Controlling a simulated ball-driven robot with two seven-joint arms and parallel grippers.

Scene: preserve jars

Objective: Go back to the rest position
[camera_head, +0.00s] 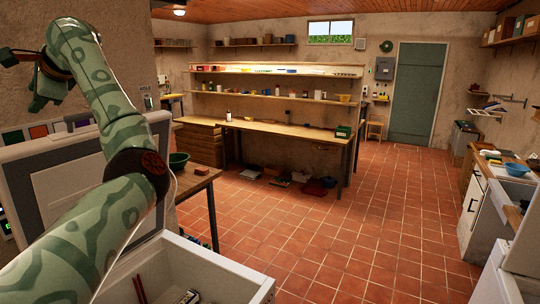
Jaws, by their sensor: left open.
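My left arm, patterned in two greens, rises from the bottom left and bends over at the upper left. My left gripper (32,82) is at its end, high at the left edge, in front of the plaster wall. It is open, and I see nothing between its fingers. It is well apart from the table and shelves. My right gripper is not in view.
A white open-topped chest (215,268) with a few items inside stands below my left arm. A pale raised panel (75,165) is close behind the arm. A workbench (270,127) stands further back. The tiled floor (390,215) is clear at centre right.

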